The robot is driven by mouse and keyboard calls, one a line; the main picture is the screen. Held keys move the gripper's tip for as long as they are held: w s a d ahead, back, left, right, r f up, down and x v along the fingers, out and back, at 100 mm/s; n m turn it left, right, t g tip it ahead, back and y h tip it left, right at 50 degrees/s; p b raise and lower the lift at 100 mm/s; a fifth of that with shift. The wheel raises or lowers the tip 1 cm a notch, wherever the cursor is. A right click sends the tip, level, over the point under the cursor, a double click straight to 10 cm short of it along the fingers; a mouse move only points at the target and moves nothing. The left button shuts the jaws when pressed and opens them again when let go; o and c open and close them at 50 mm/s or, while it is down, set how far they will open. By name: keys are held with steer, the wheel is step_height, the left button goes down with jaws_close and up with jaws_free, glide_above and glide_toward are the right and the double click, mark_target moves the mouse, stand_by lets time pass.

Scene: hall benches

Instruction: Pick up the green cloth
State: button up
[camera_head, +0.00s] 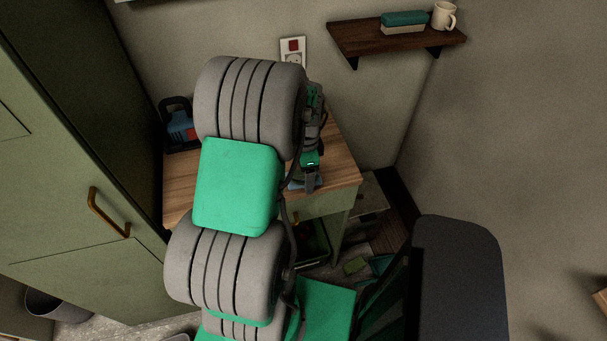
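No cloth shows clearly enough for me to name it with certainty. A small flat green piece (356,265) lies low down, right of the small wooden-topped cabinet (345,165); it may be the cloth, but it is too small to tell. My gripper (311,182) points down over the right part of the cabinet top, above and left of that green piece. A small blue-grey thing (298,184) shows beside the fingertips, partly hidden; I cannot tell whether they touch. My arm hides much of the cabinet top, and the finger gap is not clear.
A wall shelf (350,37) holds a teal-topped block (404,21) and a cream mug (445,15). A blue and black tool (180,126) stands at the cabinet top's left. A tall green cupboard (70,130) is at left, a dark chair-like back (455,275) at lower right.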

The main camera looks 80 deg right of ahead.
steer(key=shift+c, duration=0.5)
steer(key=c, duration=1.3)
steer(key=shift+r, duration=0.3)
step_height(320, 180, up, 2)
steer(key=shift+d+r+b, duration=0.1)
steer(key=shift+r+b, duration=0.1)
steer(key=shift+b, duration=0.15)
steer(key=s+a+r+b, duration=0.1)
steer(key=a+r, duration=0.2)
steer(key=a, duration=0.1)
steer(key=s+a+r+b, duration=0.1)
steer(key=a+r, duration=0.2)
steer(key=a, duration=0.2)
steer(key=s+a+r+b, duration=0.1)
steer(key=a+r, duration=0.3)
steer(key=shift+s+a, duration=0.35)
steer(key=shift+a, duration=0.05)
